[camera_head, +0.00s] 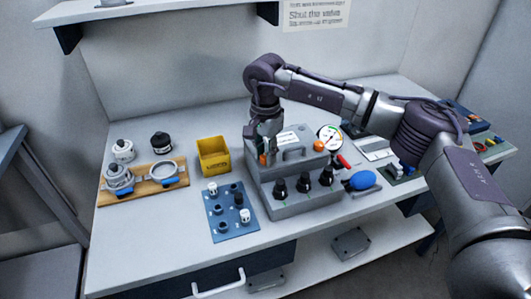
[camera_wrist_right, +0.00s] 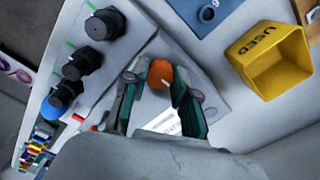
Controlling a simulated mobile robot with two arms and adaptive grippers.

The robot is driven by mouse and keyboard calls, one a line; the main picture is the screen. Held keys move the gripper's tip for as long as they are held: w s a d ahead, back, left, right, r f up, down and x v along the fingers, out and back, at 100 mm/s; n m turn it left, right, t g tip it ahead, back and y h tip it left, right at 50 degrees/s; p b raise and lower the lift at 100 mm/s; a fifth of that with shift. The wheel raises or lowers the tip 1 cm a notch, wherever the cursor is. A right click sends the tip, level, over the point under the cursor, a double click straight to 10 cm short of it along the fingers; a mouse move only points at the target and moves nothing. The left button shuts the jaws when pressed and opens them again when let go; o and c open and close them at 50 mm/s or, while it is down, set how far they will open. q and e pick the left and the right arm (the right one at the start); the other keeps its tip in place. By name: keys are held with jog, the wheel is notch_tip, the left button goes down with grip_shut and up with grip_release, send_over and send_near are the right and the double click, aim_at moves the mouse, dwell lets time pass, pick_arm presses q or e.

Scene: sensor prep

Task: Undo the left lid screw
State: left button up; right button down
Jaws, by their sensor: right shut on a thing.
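The left lid screw is an orange knob (camera_head: 262,160) on the lid at the left end of the grey instrument box (camera_head: 258,186). My right gripper (camera_head: 264,154) comes down over it from above. In the right wrist view the orange knob (camera_wrist_right: 160,74) sits between the two fingertips of my right gripper (camera_wrist_right: 158,83), which is shut on it. The knob appears to be at lid level; its shank is hidden. A second orange lid screw (camera_head: 318,146) is at the box's right side. My left gripper is not in view.
A yellow bin (camera_head: 226,164) marked USED stands left of the box. A blue plate (camera_head: 226,205) with several fittings lies in front of the bin. A wooden board (camera_head: 147,188) with clamps is at the left. A gauge (camera_head: 330,136) and blue bulb (camera_head: 362,180) are at the right.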

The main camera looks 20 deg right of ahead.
aim_at(265, 156)
jog(key=c, duration=0.9)
grip_release()
notch_tip(265, 156, up, 12)
